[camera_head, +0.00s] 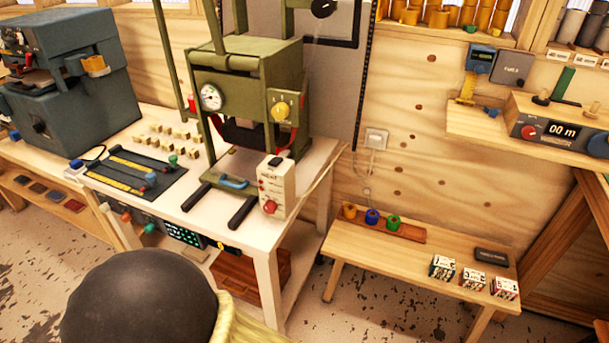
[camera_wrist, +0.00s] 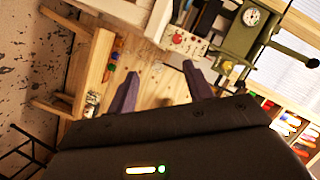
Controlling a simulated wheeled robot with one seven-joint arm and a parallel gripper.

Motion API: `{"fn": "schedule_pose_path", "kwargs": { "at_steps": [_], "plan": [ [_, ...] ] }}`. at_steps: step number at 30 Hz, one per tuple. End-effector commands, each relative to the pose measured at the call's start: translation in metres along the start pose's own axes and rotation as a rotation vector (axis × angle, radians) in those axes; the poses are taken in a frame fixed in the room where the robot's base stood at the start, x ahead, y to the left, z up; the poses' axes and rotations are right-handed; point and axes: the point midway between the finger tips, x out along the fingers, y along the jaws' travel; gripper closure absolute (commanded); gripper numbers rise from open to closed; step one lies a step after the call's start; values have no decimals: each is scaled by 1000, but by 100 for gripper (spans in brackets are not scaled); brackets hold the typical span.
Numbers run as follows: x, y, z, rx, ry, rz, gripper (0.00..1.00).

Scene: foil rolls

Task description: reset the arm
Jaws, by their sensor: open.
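My gripper (camera_wrist: 160,85) shows in the wrist view, with two dark purple-grey fingers standing apart and nothing between them. Its dark body fills the lower part of that view. The wrist picture is tilted, with the benches and wall turned on their side. In the head view the gripper's fingers do not show; a dark rounded part of my own arm and a yellowish part are at the bottom. The green press (camera_head: 248,95) stands on the white workbench (camera_head: 200,205), and it also shows at the upper right of the wrist view (camera_wrist: 243,38).
A low wooden bench (camera_head: 400,255) holds a rack with three coloured rolls (camera_head: 372,218), several small boxes (camera_head: 473,279) and a black block (camera_head: 491,257). A shelf (camera_head: 490,135) with devices juts from the right wall. A white control box (camera_head: 275,187) stands at the workbench's front edge. Speckled floor is open below.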

Motion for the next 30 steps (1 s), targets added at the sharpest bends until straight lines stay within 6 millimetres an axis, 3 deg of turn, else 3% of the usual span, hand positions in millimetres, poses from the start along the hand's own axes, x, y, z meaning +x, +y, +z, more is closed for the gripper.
{"fn": "schedule_pose_path", "kwargs": {
  "at_steps": [8, 17, 23, 30],
  "plan": [
    [43, 2, -1, -19, -93, 124, 49],
    [102, 0, -13, -122, -337, 258, 49],
    [130, 4, -44, -257, -515, 298, 49],
    [142, 25, -104, -478, -705, 330, 49]
  ]
}}
